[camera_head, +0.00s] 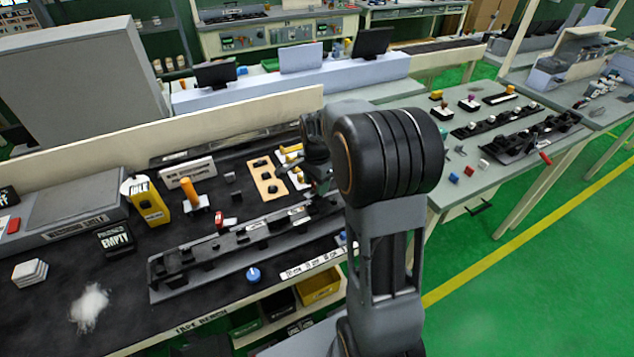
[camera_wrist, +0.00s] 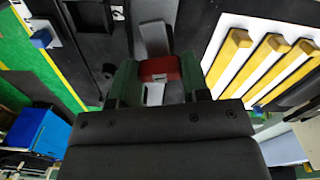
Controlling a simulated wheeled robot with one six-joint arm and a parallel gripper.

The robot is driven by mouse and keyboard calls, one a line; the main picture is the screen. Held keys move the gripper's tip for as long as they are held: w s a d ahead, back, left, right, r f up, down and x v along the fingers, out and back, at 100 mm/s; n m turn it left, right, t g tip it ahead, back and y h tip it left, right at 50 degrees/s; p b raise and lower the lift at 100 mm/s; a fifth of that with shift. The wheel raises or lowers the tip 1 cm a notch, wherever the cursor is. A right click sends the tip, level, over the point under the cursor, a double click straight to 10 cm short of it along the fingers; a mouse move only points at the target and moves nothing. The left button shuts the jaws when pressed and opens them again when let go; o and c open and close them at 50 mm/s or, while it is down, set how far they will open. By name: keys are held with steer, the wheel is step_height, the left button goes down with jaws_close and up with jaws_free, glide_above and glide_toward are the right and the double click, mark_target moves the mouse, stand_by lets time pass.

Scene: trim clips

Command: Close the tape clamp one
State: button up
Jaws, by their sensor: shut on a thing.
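In the wrist view my gripper (camera_wrist: 160,82) has its two dark green fingers on either side of a red clamp part (camera_wrist: 160,67). The fingers are shut on it. A grey lever-like piece (camera_wrist: 152,36) extends beyond the red part, and a small light metal piece (camera_wrist: 154,93) shows between the fingers. In the head view my gripper (camera_head: 318,172) is low over the right part of the black bench, behind the long grey fixture rail (camera_head: 190,281). My arm hides part of that area, and the held part cannot be made out there. No label for clamp one is readable.
Yellow-and-white bars (camera_wrist: 262,65) lie close to the right of my gripper. A tan plate with dark holes (camera_head: 262,170) is left of it in the head view.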

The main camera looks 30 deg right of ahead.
steer(key=n, duration=0.7)
steer(key=shift+n, duration=0.4)
steer(key=n, duration=0.3)
steer(key=shift+n, duration=2)
steer(key=o, duration=0.9)
steer(key=shift+r, duration=0.15)
step_height(320, 180, up, 14)
steer(key=shift+f, duration=0.2)
